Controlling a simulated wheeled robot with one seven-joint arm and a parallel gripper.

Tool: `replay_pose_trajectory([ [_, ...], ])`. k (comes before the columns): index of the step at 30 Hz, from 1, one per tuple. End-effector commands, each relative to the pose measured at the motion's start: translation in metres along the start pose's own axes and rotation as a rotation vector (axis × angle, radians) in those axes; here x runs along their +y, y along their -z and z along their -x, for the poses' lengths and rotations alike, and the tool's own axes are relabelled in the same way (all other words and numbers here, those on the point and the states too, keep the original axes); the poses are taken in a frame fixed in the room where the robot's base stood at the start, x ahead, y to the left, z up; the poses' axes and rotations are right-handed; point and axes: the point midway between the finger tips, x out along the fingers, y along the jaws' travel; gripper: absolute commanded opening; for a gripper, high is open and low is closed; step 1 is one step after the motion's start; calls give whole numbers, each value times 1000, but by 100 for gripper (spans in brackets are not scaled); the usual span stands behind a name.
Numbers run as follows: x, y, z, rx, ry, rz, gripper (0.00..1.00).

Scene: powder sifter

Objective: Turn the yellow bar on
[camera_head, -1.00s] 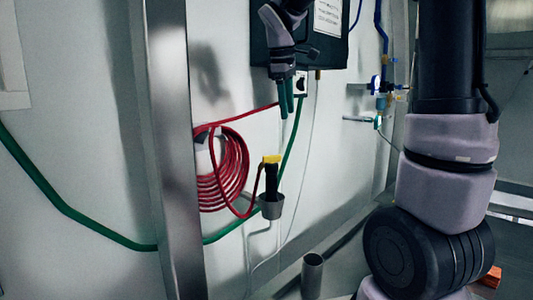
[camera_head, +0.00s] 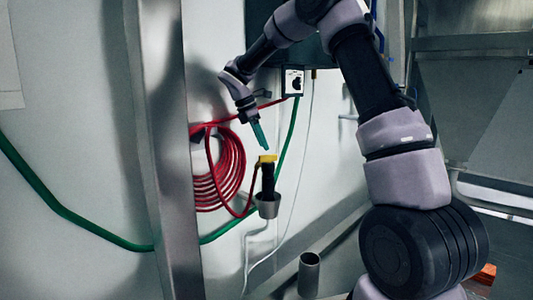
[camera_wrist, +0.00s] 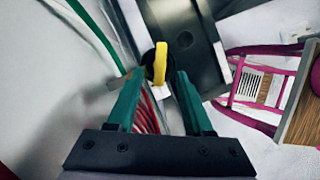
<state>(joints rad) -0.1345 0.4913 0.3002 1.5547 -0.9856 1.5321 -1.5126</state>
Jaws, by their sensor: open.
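The yellow bar (camera_head: 267,158) sits on top of a black handle (camera_head: 268,178) that stands upright in a grey cup-shaped holder (camera_head: 268,206) by the wall. In the wrist view the yellow bar (camera_wrist: 161,63) shows just beyond the fingertips, roughly centred between them. My gripper (camera_head: 263,147) has teal fingers and is a little above the yellow bar, pointing down at it.
A coiled red hose (camera_head: 220,170) hangs on the wall just left of the bar. A green hose (camera_head: 75,215) runs along the wall. A metal post (camera_head: 160,150) stands at left. A metal tube (camera_head: 309,273) stands below right.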

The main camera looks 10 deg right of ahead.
Motion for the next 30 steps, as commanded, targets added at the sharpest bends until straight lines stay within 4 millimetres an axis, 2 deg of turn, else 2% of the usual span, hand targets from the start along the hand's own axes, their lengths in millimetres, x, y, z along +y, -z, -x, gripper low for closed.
replay_pose_trajectory([
  [3,-1,0,-22,1,4,0,51],
  [9,0,0,-41,0,0,-1,51],
  [19,0,0,-44,1,0,-2,51],
  [20,0,0,-44,1,0,-2,44],
  [21,0,0,-44,1,0,-2,28],
  [23,0,0,-44,1,0,-2,5],
  [24,0,0,-44,1,0,-2,0],
  [30,0,0,-44,1,1,-5,0],
])
